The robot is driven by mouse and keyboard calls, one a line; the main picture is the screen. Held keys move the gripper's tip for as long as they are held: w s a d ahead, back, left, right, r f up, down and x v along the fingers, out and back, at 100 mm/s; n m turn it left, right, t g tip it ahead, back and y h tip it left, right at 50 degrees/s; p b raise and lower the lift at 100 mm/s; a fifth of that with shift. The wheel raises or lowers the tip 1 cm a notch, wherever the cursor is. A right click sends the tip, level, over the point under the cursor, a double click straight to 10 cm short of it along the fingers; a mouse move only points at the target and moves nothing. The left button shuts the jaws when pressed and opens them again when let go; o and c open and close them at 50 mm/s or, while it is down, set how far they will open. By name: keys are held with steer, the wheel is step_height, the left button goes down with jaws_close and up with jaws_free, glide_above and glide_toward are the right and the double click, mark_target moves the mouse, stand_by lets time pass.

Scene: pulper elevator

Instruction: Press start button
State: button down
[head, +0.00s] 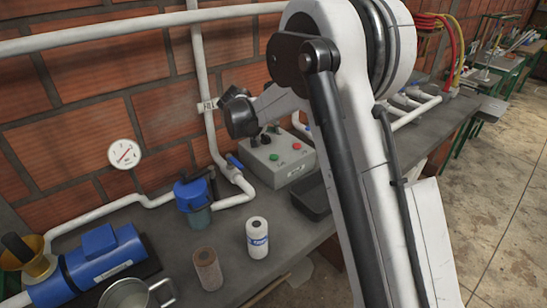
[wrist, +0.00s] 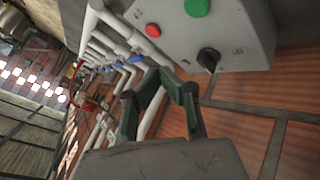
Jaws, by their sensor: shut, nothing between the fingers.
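A grey control box (head: 285,172) stands on the bench against the brick wall. In the wrist view the box (wrist: 245,30) appears rotated at the top, with the green button (wrist: 197,8), the red button (wrist: 152,30) and a black knob (wrist: 208,58). My gripper (wrist: 168,76) is shut and empty, below the buttons in that picture and apparently apart from them. In the head view my fingers cannot be made out.
White pipes with a blue valve (head: 235,162) run left of the box. A blue-topped filter housing (head: 194,197), a white roll (head: 257,238), a brown cylinder (head: 207,268) and a metal pot (head: 127,294) stand on the bench. A black tray (head: 312,198) lies before the box.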

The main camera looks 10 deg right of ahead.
steer(key=b, duration=0.4)
glide_toward(277, 154)
steer(key=w+d, duration=0.1)
steer(key=w+d+f, duration=0.2)
steer(key=d, duration=0.1)
steer(key=shift+w, duration=0.15)
steer(key=shift+f, duration=0.55)
steer(key=shift+f+b, duration=0.15)
steer(key=shift+b, duration=0.15)
steer(key=shift+f+b, duration=0.3)
steer(key=shift+b, duration=0.05)
steer(key=shift+f+b, duration=0.4)
steer(key=shift+f, duration=0.05)
stand_by(1.0)
steer(key=shift+r, duration=0.1)
steer(key=shift+r+p, duration=0.3)
steer(key=shift+r, duration=0.5)
steer(key=shift+r+p, duration=1)
steer(key=shift+r, duration=1.5)
